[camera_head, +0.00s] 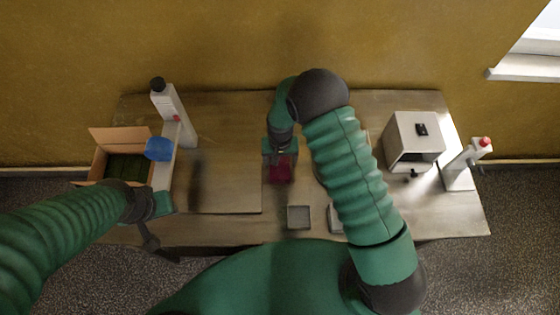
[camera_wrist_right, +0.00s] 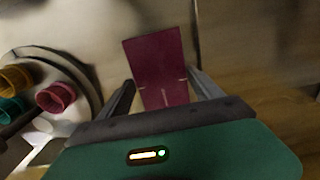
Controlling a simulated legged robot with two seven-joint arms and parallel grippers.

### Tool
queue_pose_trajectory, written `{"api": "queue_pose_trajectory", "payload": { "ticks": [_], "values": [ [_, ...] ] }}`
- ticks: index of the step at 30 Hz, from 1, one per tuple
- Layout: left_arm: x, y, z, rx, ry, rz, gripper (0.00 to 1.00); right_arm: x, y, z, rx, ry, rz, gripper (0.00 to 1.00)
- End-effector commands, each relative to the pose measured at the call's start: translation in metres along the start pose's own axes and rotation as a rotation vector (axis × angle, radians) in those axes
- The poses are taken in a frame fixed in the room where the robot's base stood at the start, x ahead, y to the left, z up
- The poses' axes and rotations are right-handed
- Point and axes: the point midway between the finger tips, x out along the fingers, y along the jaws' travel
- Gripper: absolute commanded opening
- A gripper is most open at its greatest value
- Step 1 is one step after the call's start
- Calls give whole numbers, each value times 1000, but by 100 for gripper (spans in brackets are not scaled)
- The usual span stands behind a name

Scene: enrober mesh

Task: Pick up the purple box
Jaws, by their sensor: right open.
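The purple box (camera_head: 281,171) is on the middle of the table in the head view, partly covered by my right gripper (camera_head: 280,154). In the right wrist view the purple box (camera_wrist_right: 158,58) is a flat-faced dark magenta block. It stands ahead of and between the two fingers of my right gripper (camera_wrist_right: 162,78), which are apart. I cannot tell whether either finger touches it. My left gripper (camera_head: 152,238) is at the left front edge of the table, far from the box; its jaws are not clear.
A cardboard box (camera_head: 101,166), a blue object (camera_head: 158,149) and a white bottle (camera_head: 172,105) stand left. A white cabinet (camera_head: 401,130) and a red-capped bottle (camera_head: 461,168) stand right. A grey tray (camera_head: 298,217) is in front. Coloured cups (camera_wrist_right: 56,97) lie left of the box in the wrist view.

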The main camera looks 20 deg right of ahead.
Motion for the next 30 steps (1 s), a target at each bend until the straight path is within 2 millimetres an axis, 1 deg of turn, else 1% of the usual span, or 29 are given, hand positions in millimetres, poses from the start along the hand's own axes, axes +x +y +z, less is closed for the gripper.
{"api": "queue_pose_trajectory", "payload": {
  "ticks": [3,7,8,21,22,30],
  "values": [
    [-2,0,0,0,-1,0,36,7,0,0,0,-1,0,75],
    [-1,0,0,0,-1,0,36,8,0,0,0,-1,-1,75],
    [-1,0,0,0,-1,0,36,7,0,0,0,-1,-1,73],
    [-1,0,0,0,-1,0,36,7,0,0,0,0,-1,16],
    [-1,0,0,0,-1,0,36,6,0,-1,0,0,-1,13],
    [0,0,0,0,-1,0,36,5,-1,-1,0,1,-1,13]
  ]
}}
